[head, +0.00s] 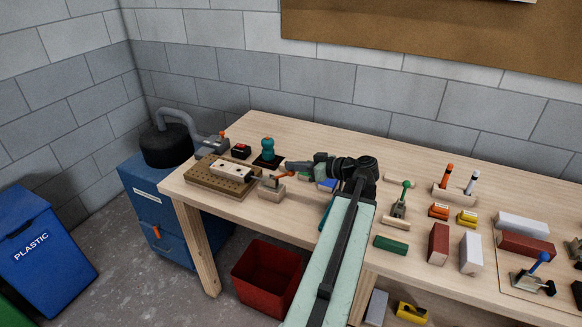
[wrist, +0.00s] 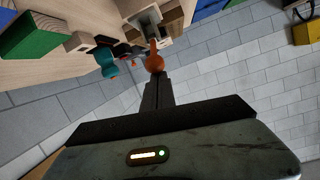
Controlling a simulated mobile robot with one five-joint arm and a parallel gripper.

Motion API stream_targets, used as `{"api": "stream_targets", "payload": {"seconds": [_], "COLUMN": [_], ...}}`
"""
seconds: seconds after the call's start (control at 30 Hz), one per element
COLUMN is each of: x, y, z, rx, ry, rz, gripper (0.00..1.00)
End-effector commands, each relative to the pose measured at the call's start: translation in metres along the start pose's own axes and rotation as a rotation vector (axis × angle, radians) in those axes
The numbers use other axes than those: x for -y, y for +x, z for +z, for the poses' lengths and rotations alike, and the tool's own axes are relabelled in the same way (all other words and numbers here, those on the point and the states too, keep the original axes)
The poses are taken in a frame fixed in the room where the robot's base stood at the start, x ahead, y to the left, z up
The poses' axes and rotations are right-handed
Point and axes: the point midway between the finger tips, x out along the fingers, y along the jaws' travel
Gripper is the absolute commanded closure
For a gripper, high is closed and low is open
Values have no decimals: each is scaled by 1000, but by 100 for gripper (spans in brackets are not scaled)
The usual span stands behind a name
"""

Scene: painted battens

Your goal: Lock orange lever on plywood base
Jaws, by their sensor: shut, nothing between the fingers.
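The orange lever (head: 284,175) belongs to a small metal clamp on a pale plywood base (head: 271,190) near the table's front edge. In the head view it lies low, slanting up to the right. In the wrist view the orange lever (wrist: 154,60) shows its rounded end right at my fingertips, with the grey clamp metal and plywood base behind it. My gripper (head: 287,166) is shut and empty, its fingers beside or just above the lever. The same gripper (wrist: 156,82) shows from behind in the wrist view. I cannot tell whether it touches the lever.
A brown perforated board (head: 215,182) with a pale block stands to the left. A teal-knobbed item (head: 267,150) stands behind. A green-lever clamp (head: 401,203) and several painted blocks lie to the right. A red bin (head: 266,278) stands on the floor in front.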

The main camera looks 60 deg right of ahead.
Motion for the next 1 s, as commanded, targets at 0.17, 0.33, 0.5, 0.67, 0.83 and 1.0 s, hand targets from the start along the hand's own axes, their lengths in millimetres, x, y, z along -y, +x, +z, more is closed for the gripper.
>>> {"api": "stream_targets", "payload": {"seconds": [0.17, 0.33, 0.5, 0.67, 0.83, 1.0], "x": [-4, -6, -6, -7, -5, -1], "y": [-7, -10, -12, -12, -12, -10], "z": [8, 10, 10, 11, -1, -42], "rx": [7, 8, 8, 8, 6, -6], "ry": [2, 3, 4, 4, 3, 1], "rz": [9, 13, 15, 16, 15, 7], "gripper": [100, 100, 100, 100, 100, 100]}}
